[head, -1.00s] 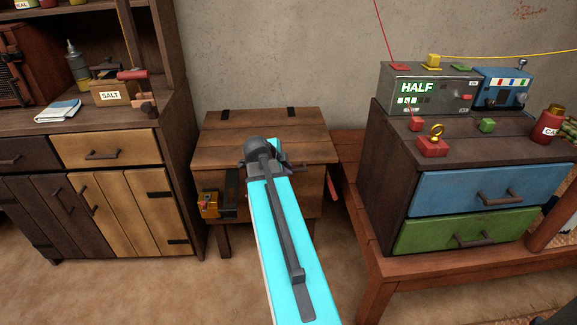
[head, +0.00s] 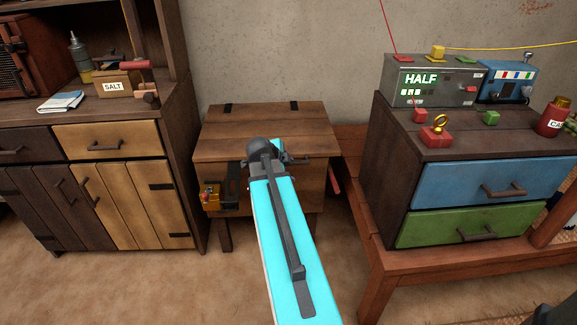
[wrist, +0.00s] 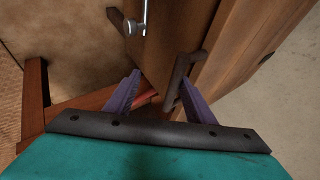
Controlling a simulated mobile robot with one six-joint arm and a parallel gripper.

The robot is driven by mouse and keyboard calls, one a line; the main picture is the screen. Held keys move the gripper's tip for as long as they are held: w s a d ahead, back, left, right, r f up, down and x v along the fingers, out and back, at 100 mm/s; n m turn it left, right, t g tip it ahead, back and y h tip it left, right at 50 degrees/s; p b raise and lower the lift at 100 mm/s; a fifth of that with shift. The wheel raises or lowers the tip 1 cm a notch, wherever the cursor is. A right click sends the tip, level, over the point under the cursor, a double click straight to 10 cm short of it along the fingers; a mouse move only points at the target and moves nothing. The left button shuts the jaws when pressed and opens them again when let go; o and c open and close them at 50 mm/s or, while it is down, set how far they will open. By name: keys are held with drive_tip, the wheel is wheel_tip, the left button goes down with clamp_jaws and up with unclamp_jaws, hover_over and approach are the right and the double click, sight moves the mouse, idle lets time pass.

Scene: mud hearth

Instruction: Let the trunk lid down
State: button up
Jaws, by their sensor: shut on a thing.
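The wooden trunk (head: 215,172) stands against the wall between two cabinets. Its plank lid (head: 225,142) lies level or nearly so, with dark hinges along the back edge; I cannot tell whether a small gap is left at the front. My gripper (wrist: 160,98) is at the trunk's front. In the wrist view its purple fingers straddle the dark handle (wrist: 187,68) on the wood, and it is shut on this handle. In the head view my arm hides the fingers and most of the handle.
A cabinet (head: 110,190) stands close on the left. A drawer unit (head: 390,160) on a low red-brown bench (head: 400,262) stands on the right. The floor in front is clear.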

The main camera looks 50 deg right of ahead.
drive_tip(key=shift+s+a+f, duration=0.2)
drive_tip(key=shift+s+a, duration=0.05)
drive_tip(key=shift+a, duration=0.05)
drive_tip(key=b+v, duration=0.4)
drive_tip(key=v, duration=0.9)
drive_tip(key=shift+w+r+b, duration=0.2)
drive_tip(key=shift+r+b, duration=0.15)
drive_tip(key=shift+r, duration=0.15)
idle(0.6)
